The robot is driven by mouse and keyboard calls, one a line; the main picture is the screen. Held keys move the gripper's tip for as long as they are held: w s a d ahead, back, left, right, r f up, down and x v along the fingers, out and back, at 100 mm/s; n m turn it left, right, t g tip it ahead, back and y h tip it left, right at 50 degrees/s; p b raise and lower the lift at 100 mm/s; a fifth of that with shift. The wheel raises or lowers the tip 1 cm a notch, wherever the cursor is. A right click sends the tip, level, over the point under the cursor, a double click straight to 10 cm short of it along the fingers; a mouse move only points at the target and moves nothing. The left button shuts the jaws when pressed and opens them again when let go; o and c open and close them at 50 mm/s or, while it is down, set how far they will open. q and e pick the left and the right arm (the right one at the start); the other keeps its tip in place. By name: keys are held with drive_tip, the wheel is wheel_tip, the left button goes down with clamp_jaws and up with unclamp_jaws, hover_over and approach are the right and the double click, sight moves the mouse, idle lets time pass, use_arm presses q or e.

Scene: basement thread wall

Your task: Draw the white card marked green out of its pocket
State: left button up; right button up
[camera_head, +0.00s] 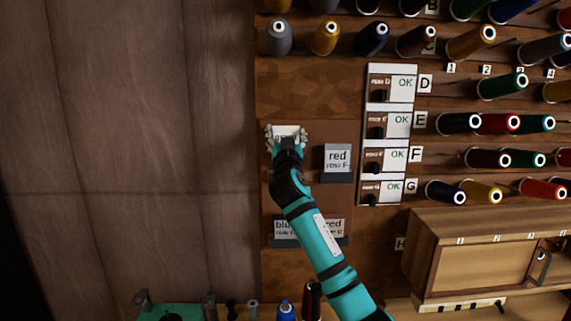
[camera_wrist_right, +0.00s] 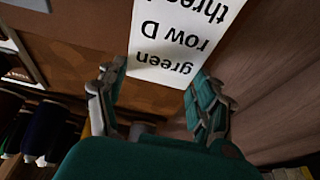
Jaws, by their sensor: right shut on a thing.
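The white card marked green (camera_head: 287,130) is at the upper left of the pocket board (camera_head: 311,133) in the head view. In the right wrist view the card (camera_wrist_right: 180,35) reads "green row D" upside down, between the fingers. My right gripper (camera_head: 286,139) is shut on the card. It also shows in the right wrist view (camera_wrist_right: 160,92). The card's pocket is hidden behind my wrist, so I cannot tell whether the card's lower end is still inside.
A card marked red (camera_head: 337,157) stands in a pocket right of my wrist. A blue card (camera_head: 284,229) and another red card (camera_head: 334,228) sit lower. An OK panel (camera_head: 401,127) and thread spools are right; the wall left is bare.

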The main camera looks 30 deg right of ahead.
drive_tip(key=shift+r, duration=0.1)
wheel_tip(320, 180, up, 4)
drive_tip(key=shift+f+p, duration=0.1)
drive_tip(key=shift+p, duration=1.15)
